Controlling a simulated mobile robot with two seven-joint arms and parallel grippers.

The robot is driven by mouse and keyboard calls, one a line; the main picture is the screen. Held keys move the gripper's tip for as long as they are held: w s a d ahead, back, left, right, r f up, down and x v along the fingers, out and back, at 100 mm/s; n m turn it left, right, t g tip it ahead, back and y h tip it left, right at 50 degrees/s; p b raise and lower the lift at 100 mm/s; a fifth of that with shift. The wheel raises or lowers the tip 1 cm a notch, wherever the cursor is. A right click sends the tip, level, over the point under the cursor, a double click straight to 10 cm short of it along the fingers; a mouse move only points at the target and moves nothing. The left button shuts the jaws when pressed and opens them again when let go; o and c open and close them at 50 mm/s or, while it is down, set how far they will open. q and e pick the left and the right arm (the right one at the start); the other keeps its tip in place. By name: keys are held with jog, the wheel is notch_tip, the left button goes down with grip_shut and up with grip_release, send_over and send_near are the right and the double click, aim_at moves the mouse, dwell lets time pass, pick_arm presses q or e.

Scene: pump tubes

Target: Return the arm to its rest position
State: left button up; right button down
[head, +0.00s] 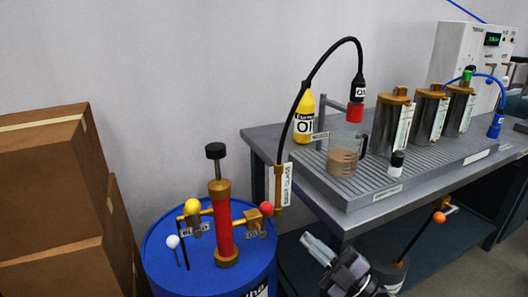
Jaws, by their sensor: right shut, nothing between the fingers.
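My right gripper (314,246) is at the bottom centre, in front of the bench and right of the blue barrel (160,254). It is shut and empty, with its fingers pointing up and left. My left gripper is out of view. A red and brass pump (223,226) stands on the barrel, with a yellow ball handle (193,205) and a red ball handle (267,208). A black tube (305,82) arcs from the pump side to a black and red end piece (356,102) over the bench.
Cardboard boxes (50,190) stand at left. An orange ball handle (439,217) shows under the bench.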

jog(key=s+d+f+m+g+h+p, duration=0.1)
jog(key=s+d+f+m+g+h, duration=0.1)
jog(key=s+f+m+h, duration=0.6)
jog(key=s+d+f+m+g+h+p, duration=0.1)
jog(key=s+d+f+m+g+h, duration=0.1)
jog(key=s+f+m+h, duration=0.6)
pick_arm(q)
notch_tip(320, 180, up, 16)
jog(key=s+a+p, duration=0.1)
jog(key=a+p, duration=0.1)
jog(key=p, duration=1.7)
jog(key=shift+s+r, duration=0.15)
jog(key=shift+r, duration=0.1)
pick_arm(e)
jog(key=s+d+r, duration=0.1)
jog(key=s+r, duration=0.1)
jog(key=r, duration=0.5)
jog(key=s+d+r+m+g+y, duration=0.1)
jog(key=s+r, duration=0.2)
jog(key=r, duration=0.4)
jog(key=shift+s+y, duration=0.3)
jog(key=shift+w+d, duration=0.1)
